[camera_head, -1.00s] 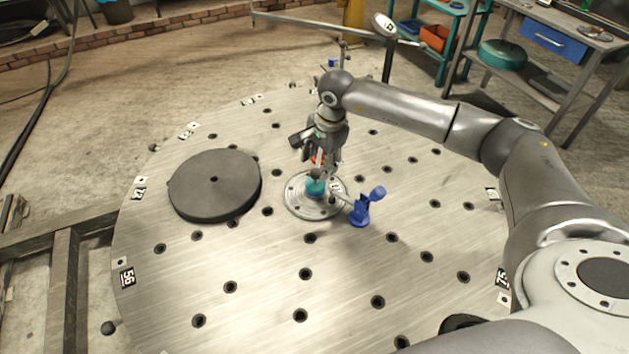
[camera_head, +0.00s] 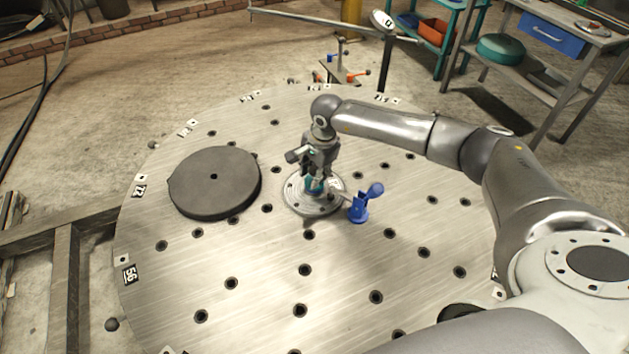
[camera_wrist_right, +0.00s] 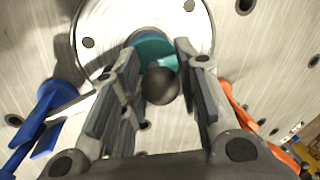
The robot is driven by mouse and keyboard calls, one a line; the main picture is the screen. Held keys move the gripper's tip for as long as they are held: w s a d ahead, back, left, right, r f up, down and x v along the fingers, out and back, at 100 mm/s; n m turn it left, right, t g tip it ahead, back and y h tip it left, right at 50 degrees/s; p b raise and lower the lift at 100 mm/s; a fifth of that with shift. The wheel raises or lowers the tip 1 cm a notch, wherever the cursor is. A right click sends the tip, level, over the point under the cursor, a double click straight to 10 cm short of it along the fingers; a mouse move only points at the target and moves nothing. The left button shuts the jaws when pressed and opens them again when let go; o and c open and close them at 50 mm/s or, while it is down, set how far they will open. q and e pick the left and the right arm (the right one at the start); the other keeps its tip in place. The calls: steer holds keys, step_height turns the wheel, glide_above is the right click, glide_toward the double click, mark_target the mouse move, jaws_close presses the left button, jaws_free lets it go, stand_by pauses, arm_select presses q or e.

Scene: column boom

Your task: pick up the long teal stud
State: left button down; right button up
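A teal stud (camera_head: 314,186) stands at the centre of a round metal flange (camera_head: 300,206) on the big table. In the right wrist view the stud shows as a teal disc (camera_wrist_right: 153,48) with a dark ball (camera_wrist_right: 160,86) at its near end. My right gripper (camera_head: 313,176) reaches down over the stud from above. In its wrist view the fingers (camera_wrist_right: 158,70) stand apart, one on each side of the stud, and I see no clear contact. The gripper hides much of the stud in the head view. My left gripper is not in view.
A blue clamp (camera_head: 359,207) stands beside the flange on the right. An orange part (camera_wrist_right: 245,118) shows beside the right finger in the wrist view. A dark round disc (camera_head: 214,182) lies left of the flange. The table's front (camera_head: 255,300) is bare apart from holes.

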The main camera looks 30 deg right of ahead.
jaws_close()
steer(key=shift+w+r, duration=0.1)
steer(key=shift+r, duration=0.05)
step_height(320, 180, up, 18)
steer(key=b, duration=0.3)
stand_by(0.4)
